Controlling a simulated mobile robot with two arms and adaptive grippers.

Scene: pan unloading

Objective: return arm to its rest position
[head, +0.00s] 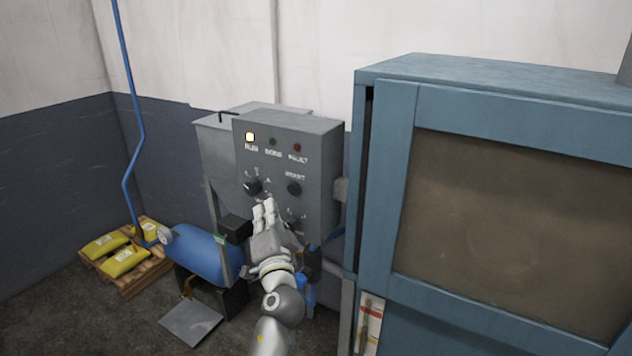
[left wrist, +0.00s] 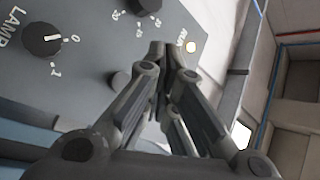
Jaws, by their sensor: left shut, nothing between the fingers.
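My left gripper (head: 264,212) is in front of the grey control box (head: 318,150), over its lower left part. Its fingers are shut and empty, pointing up at the panel. In the left wrist view the closed fingertips (left wrist: 166,50) show close in front of the panel; I cannot tell whether they touch it. A black knob (head: 252,186) is just above and left of the fingers, and another knob (head: 294,188) is to their right. The lamp knob (left wrist: 42,39) shows at the left in the wrist view. My right gripper is not in view.
A blue cabinet (head: 385,190) with a large brownish window (head: 520,215) stands close on the right. A blue tank (head: 205,250) is left of my arm. A wooden pallet (head: 135,283) with yellow bags (head: 124,262) lies at far left. A yellow-white light (head: 250,137) glows on the box.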

